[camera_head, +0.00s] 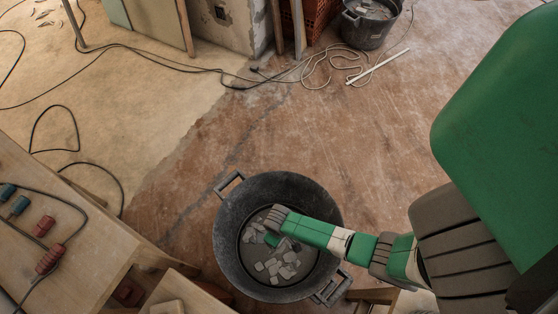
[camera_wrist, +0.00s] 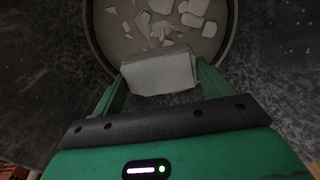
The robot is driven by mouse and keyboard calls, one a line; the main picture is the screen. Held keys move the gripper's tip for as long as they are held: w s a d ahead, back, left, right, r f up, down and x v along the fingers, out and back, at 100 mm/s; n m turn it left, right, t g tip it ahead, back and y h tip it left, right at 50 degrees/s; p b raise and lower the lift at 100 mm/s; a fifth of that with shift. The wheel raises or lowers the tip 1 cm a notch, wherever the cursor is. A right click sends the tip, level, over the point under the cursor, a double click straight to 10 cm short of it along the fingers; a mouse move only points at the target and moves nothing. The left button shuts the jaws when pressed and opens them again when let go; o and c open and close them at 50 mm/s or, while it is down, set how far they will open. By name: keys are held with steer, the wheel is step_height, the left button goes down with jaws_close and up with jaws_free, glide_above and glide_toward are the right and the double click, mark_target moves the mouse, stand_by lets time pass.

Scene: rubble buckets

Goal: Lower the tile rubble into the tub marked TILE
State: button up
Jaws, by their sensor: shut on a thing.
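A round dark tub (camera_head: 227,240) with two side handles stands on the floor at the lower middle of the head view. Its rim also shows in the wrist view (camera_wrist: 232,25). Several pale broken pieces (camera_head: 283,266) lie on its bottom; they also show in the wrist view (camera_wrist: 160,18). No TILE marking is readable. My gripper (camera_wrist: 161,80) is shut on a flat-faced pale grey piece of rubble (camera_wrist: 160,73), gripped at both sides. In the head view my gripper (camera_head: 283,243) is over the inside of the tub. Its height above the pieces is unclear.
Another dark bucket (camera_head: 370,28) with rubble stands at the top right, beside a red crate (camera_head: 305,20). A wooden bench (camera_head: 75,235) with red and blue plugs fills the lower left. Cables (camera_head: 160,62) cross the floor. Floor above the tub is mostly clear.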

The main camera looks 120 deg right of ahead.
step_height(320, 180, down, 8)
steer(key=b, duration=0.6)
steer(key=shift+b, duration=0.35)
steer(key=shift+f+b, duration=2.45)
steer(key=shift+f, duration=0.45)
stand_by(1.6)
stand_by(0.4)
steer(key=o, duration=1.1)
step_height(320, 180, up, 8)
steer(key=p, duration=0.4)
steer(key=shift+p, duration=0.4)
steer(key=shift+f, duration=0.1)
